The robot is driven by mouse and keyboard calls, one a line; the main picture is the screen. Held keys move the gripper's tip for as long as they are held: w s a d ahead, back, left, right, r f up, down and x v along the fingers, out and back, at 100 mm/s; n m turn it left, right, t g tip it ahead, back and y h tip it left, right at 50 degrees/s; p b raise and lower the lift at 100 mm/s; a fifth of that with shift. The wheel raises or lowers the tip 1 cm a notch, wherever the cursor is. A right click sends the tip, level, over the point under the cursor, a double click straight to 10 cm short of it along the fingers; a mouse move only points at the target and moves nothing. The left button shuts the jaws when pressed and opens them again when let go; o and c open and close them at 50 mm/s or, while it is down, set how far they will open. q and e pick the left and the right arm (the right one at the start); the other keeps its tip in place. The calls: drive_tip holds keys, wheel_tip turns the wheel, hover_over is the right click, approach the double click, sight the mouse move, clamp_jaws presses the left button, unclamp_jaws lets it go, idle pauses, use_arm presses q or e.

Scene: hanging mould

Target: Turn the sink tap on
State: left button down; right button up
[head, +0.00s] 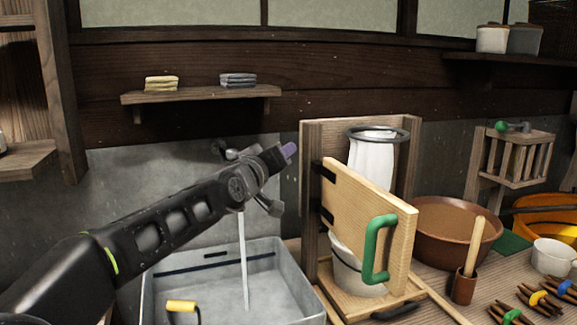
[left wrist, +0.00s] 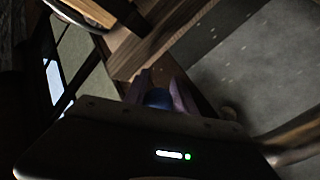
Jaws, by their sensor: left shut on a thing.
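The grey sink (head: 305,283) stands below my left arm in the head view. A thin pale stream of water (head: 243,255) falls from behind my arm into it. The tap's spout is hidden behind the arm. My left gripper (head: 289,151) is above the sink's back right, its purple fingertips pointing up and right. In the left wrist view the purple fingers (left wrist: 160,84) are shut on a rounded blue thing (left wrist: 158,98). It is dark, and I cannot tell if it is the tap's handle. My right gripper is not in view.
A wooden frame with a hinged board (head: 365,205) and green handle (head: 377,250) stands just right of the sink. A white cloth bag (head: 372,160) hangs in it. A small shelf (head: 200,94) is above my gripper. A yellow-handled tool (head: 181,306) is at the sink's front.

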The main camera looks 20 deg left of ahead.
use_arm(q)
drive_tip(key=shift+s+a+r, duration=0.1)
drive_tip(key=shift+a+r, duration=0.3)
drive_tip(key=shift+r, duration=0.05)
drive_tip(key=c, duration=1.1)
unclamp_jaws()
drive_tip(key=shift+a, duration=0.1)
drive_tip(key=shift+c, duration=0.2)
drive_tip(key=shift+o, duration=0.9)
drive_tip(key=shift+f, duration=0.15)
drive_tip(key=shift+f, duration=0.1)
drive_tip(key=shift+s+d, duration=0.15)
drive_tip(key=shift+d, duration=0.05)
drive_tip(key=s, duration=0.7)
drive_tip(key=shift+s+d, duration=0.15)
drive_tip(key=shift+s, duration=0.15)
drive_tip(key=shift+c, duration=0.4)
